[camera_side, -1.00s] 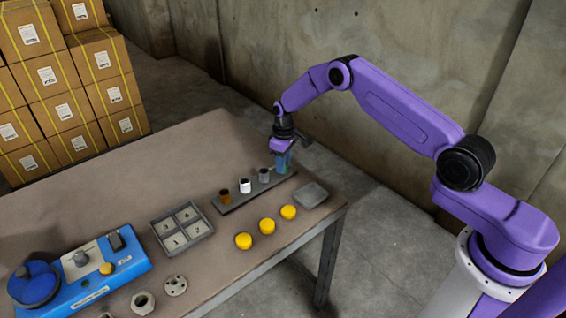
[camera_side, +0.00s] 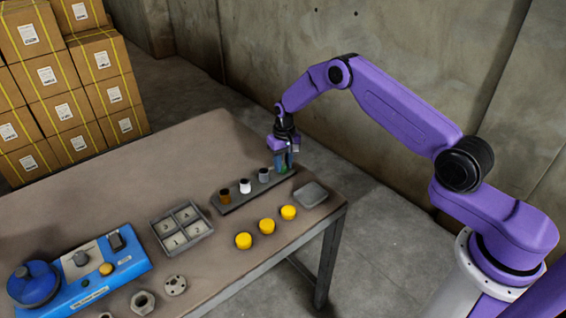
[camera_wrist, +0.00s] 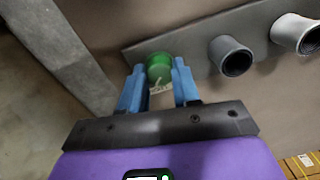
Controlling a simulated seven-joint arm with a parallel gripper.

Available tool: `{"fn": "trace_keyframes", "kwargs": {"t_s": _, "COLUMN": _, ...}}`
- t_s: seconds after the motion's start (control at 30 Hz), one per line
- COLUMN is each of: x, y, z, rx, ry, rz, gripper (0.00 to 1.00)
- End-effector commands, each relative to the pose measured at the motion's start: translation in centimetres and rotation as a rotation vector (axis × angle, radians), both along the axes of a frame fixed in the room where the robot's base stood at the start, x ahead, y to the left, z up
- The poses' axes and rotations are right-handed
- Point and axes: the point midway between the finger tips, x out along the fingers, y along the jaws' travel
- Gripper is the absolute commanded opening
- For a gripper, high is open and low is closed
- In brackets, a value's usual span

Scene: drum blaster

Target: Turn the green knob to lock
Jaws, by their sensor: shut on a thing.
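The green knob (camera_wrist: 160,68) is at the end of a dark rack strip (camera_wrist: 190,52) in the wrist view. My gripper (camera_wrist: 159,80) has its two blue fingers on either side of the knob, shut on it. Some pale marking shows on the knob's near side, too small to read. In the side view my gripper (camera_side: 284,163) is at the right end of the rack (camera_side: 235,200), pointing down, and its fingers mostly hide the green knob.
Grey (camera_side: 264,175), white (camera_side: 245,186) and brown (camera_side: 225,196) cylinders stand along the rack. Yellow round pieces (camera_side: 267,226), a grey dish (camera_side: 311,194), a numbered tray (camera_side: 181,228) and a blue machine (camera_side: 95,275) are on the table. The table's far left area is clear.

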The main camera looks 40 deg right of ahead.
Motion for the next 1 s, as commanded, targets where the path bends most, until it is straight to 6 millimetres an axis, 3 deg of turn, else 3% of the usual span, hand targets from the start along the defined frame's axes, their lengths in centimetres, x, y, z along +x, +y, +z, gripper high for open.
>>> {"fn": "trace_keyframes", "kwargs": {"t_s": 0.37, "x": 0.1, "y": 0.0, "z": 0.1, "rx": 0.001, "ry": -0.004, "rz": -0.008, "gripper": 0.01}}
{"fn": "trace_keyframes", "kwargs": {"t_s": 0.4, "x": 0.1, "y": 0.0, "z": 0.1, "rx": 0.001, "ry": -0.004, "rz": -0.008, "gripper": 0.38}}
{"fn": "trace_keyframes", "kwargs": {"t_s": 0.47, "x": 0.1, "y": 0.0, "z": 0.1, "rx": 0.000, "ry": -0.004, "rz": -0.007, "gripper": 0.57}}
{"fn": "trace_keyframes", "kwargs": {"t_s": 0.8, "x": 0.1, "y": 0.0, "z": 0.2, "rx": 0.001, "ry": -0.002, "rz": -0.005, "gripper": 0.57}}
{"fn": "trace_keyframes", "kwargs": {"t_s": 1.0, "x": 0.1, "y": -0.1, "z": 2.4, "rx": 0.000, "ry": -0.004, "rz": -0.005, "gripper": 0.57}}
